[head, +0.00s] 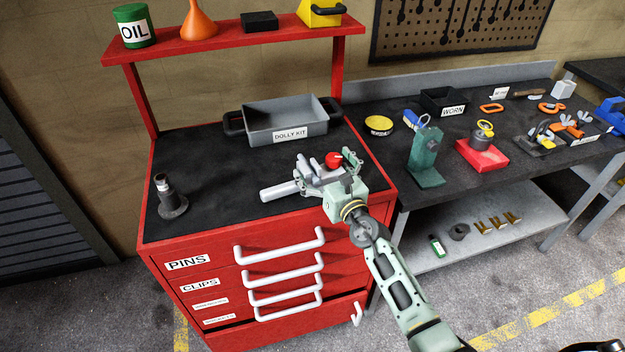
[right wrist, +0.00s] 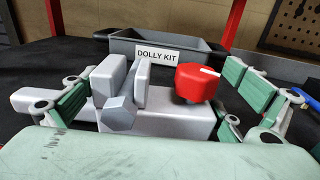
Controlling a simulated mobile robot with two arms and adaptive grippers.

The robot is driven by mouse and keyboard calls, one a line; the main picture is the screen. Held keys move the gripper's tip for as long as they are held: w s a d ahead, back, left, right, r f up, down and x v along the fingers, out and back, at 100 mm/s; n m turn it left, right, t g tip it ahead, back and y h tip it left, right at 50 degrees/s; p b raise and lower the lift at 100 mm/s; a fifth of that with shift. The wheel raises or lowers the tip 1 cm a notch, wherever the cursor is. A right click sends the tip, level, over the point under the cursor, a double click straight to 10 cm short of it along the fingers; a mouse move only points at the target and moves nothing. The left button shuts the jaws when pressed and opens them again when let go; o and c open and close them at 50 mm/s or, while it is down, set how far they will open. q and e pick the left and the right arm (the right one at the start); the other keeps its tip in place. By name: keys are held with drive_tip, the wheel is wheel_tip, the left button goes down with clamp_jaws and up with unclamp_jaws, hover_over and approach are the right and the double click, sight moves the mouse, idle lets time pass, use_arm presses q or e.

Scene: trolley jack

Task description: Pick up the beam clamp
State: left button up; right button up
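A grey metal piece with upright jaw plates, a hex bolt and a red knob, which looks like the beam clamp (head: 281,191), lies on the black top of the red cabinet. It also shows in the right wrist view (right wrist: 172,122), with the red knob at its right. My right gripper (head: 330,174) is over it and hides part of it in the head view. In the right wrist view its green fingers (right wrist: 165,90) are spread wide, one on each side of the clamp. Whether either finger touches it I cannot tell. My left gripper is not in view.
A grey DOLLY KIT tray (head: 287,121) stands behind the clamp. A dark flanged post (head: 172,200) stands at the cabinet top's left. To the right, a workbench (head: 380,155) holds a green bracket (head: 427,160), a red block (head: 482,154) and several small parts.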

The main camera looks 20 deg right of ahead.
drive_tip(key=c, duration=1.5)
drive_tip(key=shift+r, duration=0.3)
drive_tip(key=shift+c, duration=0.6)
drive_tip(key=shift+w+f, duration=0.1)
